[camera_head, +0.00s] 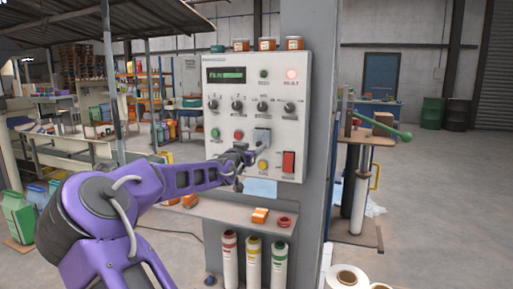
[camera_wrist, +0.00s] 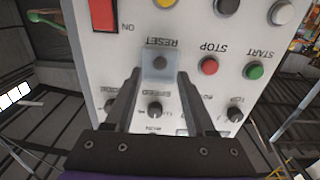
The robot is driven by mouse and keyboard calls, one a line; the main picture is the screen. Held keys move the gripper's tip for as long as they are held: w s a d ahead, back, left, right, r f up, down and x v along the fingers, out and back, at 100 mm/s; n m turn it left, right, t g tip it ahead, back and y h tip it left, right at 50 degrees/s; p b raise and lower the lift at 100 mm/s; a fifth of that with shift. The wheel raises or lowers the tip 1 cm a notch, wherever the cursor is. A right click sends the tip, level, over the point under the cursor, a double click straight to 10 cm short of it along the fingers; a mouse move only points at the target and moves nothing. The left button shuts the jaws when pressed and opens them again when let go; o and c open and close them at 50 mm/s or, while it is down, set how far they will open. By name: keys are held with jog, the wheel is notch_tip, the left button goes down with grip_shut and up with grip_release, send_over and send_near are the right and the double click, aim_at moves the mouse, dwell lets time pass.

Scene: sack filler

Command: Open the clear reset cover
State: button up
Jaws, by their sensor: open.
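The clear reset cover (camera_head: 262,135) is a pale, see-through square on the front of the grey control panel (camera_head: 212,160), right of the red stop button. In the wrist view, which is upside down, the reset cover (camera_wrist: 147,73) lies over a dark round button beside the RESET label and looks shut. My gripper (camera_head: 257,147) is at the panel, close to the cover's lower edge. In the wrist view my gripper (camera_wrist: 158,74) is open, with one finger on each side of the cover and nothing held. Whether the fingertips touch it I cannot tell.
A red switch (camera_head: 288,162) and a yellow button (camera_head: 262,165) sit near the cover. A green start button (camera_wrist: 254,71) and a red stop button (camera_wrist: 208,66) lie to one side. A shelf (camera_head: 190,208) with small orange boxes juts out below the panel.

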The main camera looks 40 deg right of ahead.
aim_at(258, 144)
jog(key=shift+x, duration=1.9)
jog(key=shift+a, duration=0.1)
grip_shut()
